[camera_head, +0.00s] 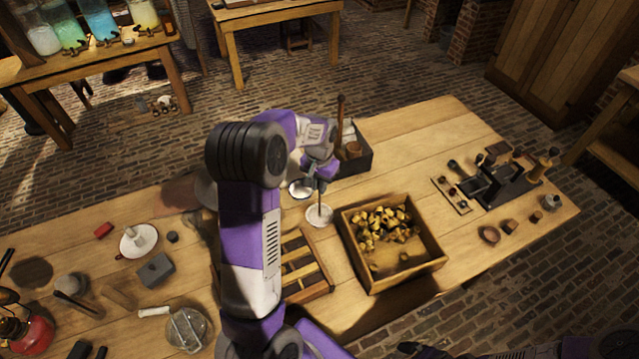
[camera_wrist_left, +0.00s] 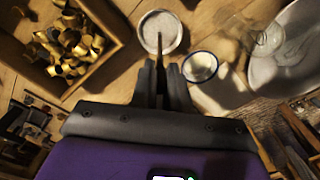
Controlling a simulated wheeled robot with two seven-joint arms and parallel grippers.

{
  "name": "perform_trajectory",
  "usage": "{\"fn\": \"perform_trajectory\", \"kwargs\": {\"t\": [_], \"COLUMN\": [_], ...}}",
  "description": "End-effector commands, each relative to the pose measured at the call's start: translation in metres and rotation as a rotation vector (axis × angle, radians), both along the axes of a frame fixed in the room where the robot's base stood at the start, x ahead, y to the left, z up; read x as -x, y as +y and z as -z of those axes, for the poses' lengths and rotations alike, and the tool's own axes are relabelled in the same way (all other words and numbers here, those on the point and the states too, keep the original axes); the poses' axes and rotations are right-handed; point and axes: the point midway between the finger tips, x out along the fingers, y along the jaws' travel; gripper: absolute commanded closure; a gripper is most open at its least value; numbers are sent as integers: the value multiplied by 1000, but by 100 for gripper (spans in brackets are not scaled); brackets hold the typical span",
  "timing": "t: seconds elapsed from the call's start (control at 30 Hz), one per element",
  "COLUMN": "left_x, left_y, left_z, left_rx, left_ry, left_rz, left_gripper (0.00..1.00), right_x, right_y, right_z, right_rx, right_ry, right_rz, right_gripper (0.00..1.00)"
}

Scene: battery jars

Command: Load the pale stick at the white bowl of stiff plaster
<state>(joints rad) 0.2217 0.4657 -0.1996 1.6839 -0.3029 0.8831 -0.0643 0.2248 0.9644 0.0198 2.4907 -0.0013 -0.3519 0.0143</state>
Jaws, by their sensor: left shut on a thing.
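My left gripper (camera_head: 321,184) is shut on a thin stick (camera_head: 320,204) and holds it upright, tip down. The small white bowl (camera_head: 320,215) with pale contents stands on the table under it. In the left wrist view, the stick (camera_wrist_left: 159,44) points from between the fingers (camera_wrist_left: 162,66) into the outline of the white bowl (camera_wrist_left: 160,24). Its tip appears at or within the bowl; I cannot tell whether it touches the plaster. The fingers hide the stick's upper part. My right gripper does not show clearly.
A second white bowl with a dark rim (camera_head: 301,188) stands close behind. A wooden crate of brass pieces (camera_head: 436,259) is to the right. A slotted wooden rack (camera_head: 306,285) is nearer me. A dark box (camera_head: 362,160) stands behind.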

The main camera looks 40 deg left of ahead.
Motion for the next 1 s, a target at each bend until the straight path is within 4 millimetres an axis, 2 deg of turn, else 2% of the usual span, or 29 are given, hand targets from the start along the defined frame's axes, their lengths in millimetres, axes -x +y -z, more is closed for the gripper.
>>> {"fn": "perform_trajectory", "kwargs": {"t": [0.43,1.0], "left_x": [1,0], "left_y": [0,0], "left_z": [-3,-50], "left_rx": [2,0], "left_ry": [4,0], "left_rz": [0,0], "left_gripper": [100,100], "right_x": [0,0], "right_y": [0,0], "right_z": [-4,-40], "right_rx": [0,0], "right_ry": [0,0], "right_rz": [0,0], "right_gripper": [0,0]}}
